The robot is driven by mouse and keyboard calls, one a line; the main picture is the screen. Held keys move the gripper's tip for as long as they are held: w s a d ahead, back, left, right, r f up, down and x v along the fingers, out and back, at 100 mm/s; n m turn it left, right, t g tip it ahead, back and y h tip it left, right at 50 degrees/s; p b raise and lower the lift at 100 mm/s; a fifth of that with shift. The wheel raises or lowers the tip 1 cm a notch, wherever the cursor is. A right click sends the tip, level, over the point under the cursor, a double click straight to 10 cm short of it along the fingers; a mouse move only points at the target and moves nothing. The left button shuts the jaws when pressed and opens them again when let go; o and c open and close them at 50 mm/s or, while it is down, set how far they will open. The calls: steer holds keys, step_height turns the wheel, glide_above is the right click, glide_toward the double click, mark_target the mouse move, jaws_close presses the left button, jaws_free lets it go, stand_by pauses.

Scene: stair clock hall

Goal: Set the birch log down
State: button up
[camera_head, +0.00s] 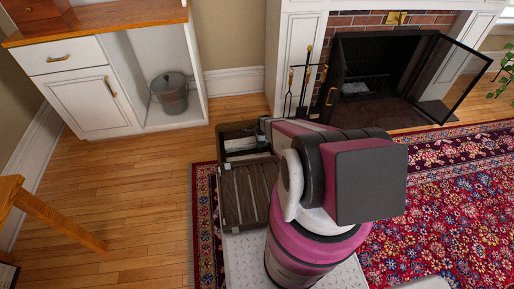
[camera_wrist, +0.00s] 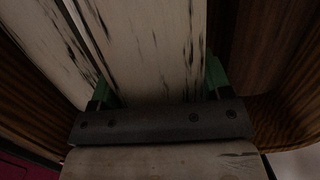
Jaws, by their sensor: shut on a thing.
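The birch log (camera_wrist: 150,45), pale with black streaks, runs up the middle of the wrist view between the green-tipped fingers of my gripper (camera_wrist: 161,78). My gripper is shut on it. Another pale, black-marked piece (camera_wrist: 38,48) lies at the left, close beside the held log. Dark brown wood surrounds them on both sides. In the head view my arm hides the gripper and most of the log. Whether the log rests on anything cannot be told.
A dark slatted wooden box (camera_head: 222,133) with pale contents stands near the rug's edge; a slatted wooden panel (camera_head: 245,195) is in front of it. A fireplace (camera_head: 375,70) with open screen doors and fire tools (camera_head: 303,90) stand behind. Wooden floor (camera_head: 130,190) at left is clear.

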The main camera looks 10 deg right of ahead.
step_height(320, 180, down, 4)
steer(key=shift+f, duration=0.15)
steer(key=shift+c, duration=0.4)
steer(key=shift+f, duration=0.1)
steer(key=shift+c, duration=0.7)
steer(key=o, duration=1.5)
steer(key=r, duration=0.4)
steer(key=d+r, duration=0.1)
steer(key=r, duration=0.3)
steer(key=d+r, duration=0.1)
steer(key=r, duration=0.3)
steer(key=shift+s+r, duration=0.15)
steer(key=shift+s, duration=0.05)
steer(key=s+r+n, duration=0.6)
steer(key=s+r, duration=0.1)
steer(key=r, duration=0.5)
steer(key=s+a+r+n+h, duration=0.1)
steer(key=s+r+n, duration=0.5)
steer(key=r, duration=0.7)
steer(key=s+a+r+n, duration=0.1)
steer(key=s+r+n, duration=0.5)
steer(key=r, duration=0.6)
steer(key=shift+s+r+h, duration=0.2)
steer(key=shift+s, duration=0.3)
steer(key=shift+s+r+h, duration=0.2)
steer(key=shift+s, duration=0.25)
